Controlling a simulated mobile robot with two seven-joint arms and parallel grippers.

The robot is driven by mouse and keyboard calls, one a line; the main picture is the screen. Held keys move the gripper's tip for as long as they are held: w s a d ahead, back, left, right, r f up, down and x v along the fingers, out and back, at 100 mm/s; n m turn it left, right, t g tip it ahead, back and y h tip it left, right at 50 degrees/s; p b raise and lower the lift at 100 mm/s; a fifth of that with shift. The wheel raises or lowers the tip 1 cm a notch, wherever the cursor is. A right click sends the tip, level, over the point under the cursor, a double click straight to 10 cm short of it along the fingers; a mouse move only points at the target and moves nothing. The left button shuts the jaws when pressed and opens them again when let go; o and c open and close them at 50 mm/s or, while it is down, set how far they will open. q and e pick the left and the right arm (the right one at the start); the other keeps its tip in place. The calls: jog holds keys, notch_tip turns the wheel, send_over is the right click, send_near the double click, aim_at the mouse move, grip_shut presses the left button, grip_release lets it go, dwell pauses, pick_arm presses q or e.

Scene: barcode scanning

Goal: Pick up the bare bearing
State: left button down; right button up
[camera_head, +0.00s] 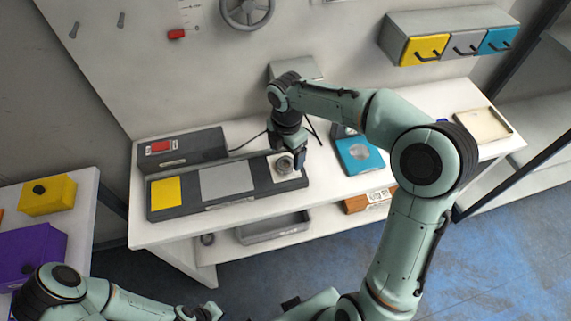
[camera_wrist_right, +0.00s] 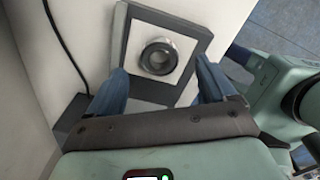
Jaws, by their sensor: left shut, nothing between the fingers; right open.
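The bare bearing (camera_head: 284,165) is a grey metal ring. It lies on the white square at the right end of a dark tray (camera_head: 208,205) on the white workbench. In the right wrist view the bearing (camera_wrist_right: 158,57) lies flat, ahead of and between the fingertips. My right gripper (camera_head: 292,157) is above that end of the tray, and in its wrist view the right gripper (camera_wrist_right: 160,82) is open with nothing between its fingers. My left gripper (camera_head: 205,313) is at the bottom of the head view, far from the bearing, shut and empty.
The tray also has a yellow square (camera_head: 166,192) and a grey square (camera_head: 227,179). A dark box with a red display (camera_head: 160,146) stands behind it. A blue item (camera_head: 361,155) lies to its right. A grey bin (camera_head: 272,229) sits on the lower shelf.

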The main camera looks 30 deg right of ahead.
aim_at(285, 163)
notch_tip(285, 163, down, 4)
jog(key=shift+a+r, duration=0.1)
jog(key=shift+a, duration=0.05)
jog(key=c, duration=1.3)
